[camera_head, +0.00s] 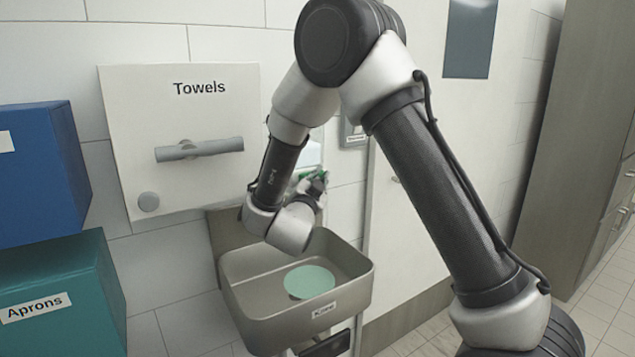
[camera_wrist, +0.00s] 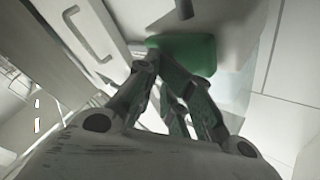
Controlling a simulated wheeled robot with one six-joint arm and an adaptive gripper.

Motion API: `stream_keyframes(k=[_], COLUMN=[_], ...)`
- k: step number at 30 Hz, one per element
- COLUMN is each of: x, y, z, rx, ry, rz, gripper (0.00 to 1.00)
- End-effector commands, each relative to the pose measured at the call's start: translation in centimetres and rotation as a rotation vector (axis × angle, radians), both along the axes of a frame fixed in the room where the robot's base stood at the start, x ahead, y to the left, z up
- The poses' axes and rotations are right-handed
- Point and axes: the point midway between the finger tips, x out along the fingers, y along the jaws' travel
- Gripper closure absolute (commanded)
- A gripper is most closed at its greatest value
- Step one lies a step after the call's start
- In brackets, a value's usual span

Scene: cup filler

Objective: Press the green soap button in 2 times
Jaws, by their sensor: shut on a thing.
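The green soap button (camera_wrist: 195,52) shows in the wrist view at the top centre, under the pale dispenser body (camera_wrist: 215,15). My gripper (camera_wrist: 155,58) has its fingertips drawn together at the button's near left edge, seemingly touching it. I cannot tell how far the button is pushed in. In the head view my gripper (camera_head: 316,181) is above the sink, in front of the wall. There my arm hides most of the dispenser (camera_head: 311,152), and the button is hard to separate from my fingers.
The sink (camera_head: 365,285), with a pale green disc (camera_head: 309,282) in it, lies below my gripper. A towel box (camera_head: 120,110) with a grey bar hangs to the left. Blue (camera_head: 40,190) and teal (camera_head: 60,280) boxes stand farther left. A cabinet (camera_head: 575,130) is at right.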

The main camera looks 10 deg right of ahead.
Motion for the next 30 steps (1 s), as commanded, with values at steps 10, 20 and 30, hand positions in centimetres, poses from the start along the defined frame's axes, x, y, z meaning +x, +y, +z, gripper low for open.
stream_keyframes(k=[10,20,30], x=[-1.7,-5.1,-5.8], y=[-0.3,-1.5,-1.8], z=[-0.3,-0.3,-0.2], rx=[-0.002,-0.002,-0.002], ry=[0.010,0.008,0.006], rz=[0.007,0.004,0.002], gripper=[1.00,1.00,1.00])
